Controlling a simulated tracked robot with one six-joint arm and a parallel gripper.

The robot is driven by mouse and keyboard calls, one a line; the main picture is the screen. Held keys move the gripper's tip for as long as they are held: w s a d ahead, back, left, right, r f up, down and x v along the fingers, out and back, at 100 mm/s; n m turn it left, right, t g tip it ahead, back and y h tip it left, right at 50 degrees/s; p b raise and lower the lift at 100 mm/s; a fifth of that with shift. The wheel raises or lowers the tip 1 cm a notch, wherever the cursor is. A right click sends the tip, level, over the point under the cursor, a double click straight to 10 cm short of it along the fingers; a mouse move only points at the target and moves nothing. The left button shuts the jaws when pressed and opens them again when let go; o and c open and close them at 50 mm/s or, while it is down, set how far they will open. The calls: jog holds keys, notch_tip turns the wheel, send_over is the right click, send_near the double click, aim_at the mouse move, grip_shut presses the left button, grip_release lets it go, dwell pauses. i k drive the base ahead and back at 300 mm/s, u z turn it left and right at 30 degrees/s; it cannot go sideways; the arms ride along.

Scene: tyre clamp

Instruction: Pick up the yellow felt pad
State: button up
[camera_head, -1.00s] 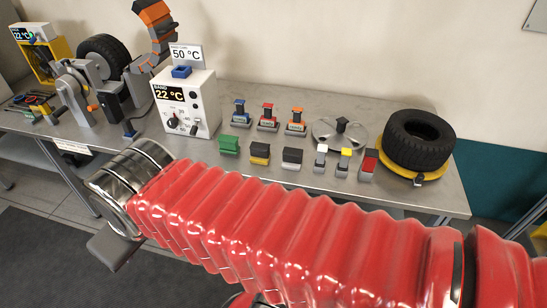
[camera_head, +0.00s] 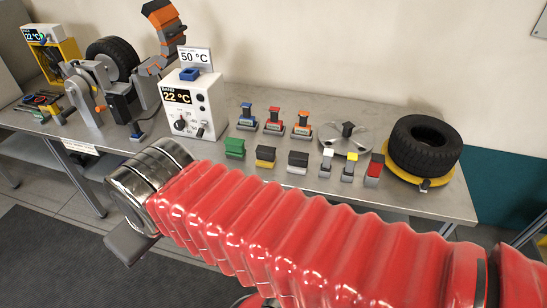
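A dark block with a yellow lower layer (camera_head: 265,163) stands in the front row on the steel bench. A narrow grey block with a yellow top (camera_head: 350,157) stands farther right in that row. I cannot tell for sure which of them is the yellow felt pad. My arm, in a red ribbed sleeve, crosses the front of the view. A flat grey piece of my gripper (camera_head: 131,243) shows below the metal wrist at lower left, in front of the bench and well apart from both blocks. The rest of the gripper is hidden, so its opening does not show.
A green block (camera_head: 234,148), a dark block with a white base (camera_head: 298,162), and white-topped (camera_head: 327,162) and red-topped (camera_head: 374,170) blocks share the row. A control box (camera_head: 193,104) reading 22 °C stands left; a tyre (camera_head: 423,145) lies right. Clamp machinery fills the far left.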

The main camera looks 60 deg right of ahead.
aim_at(266, 157)
jog(key=z, duration=0.75)
jog(key=i, duration=1)
jog(key=z, duration=0.05)
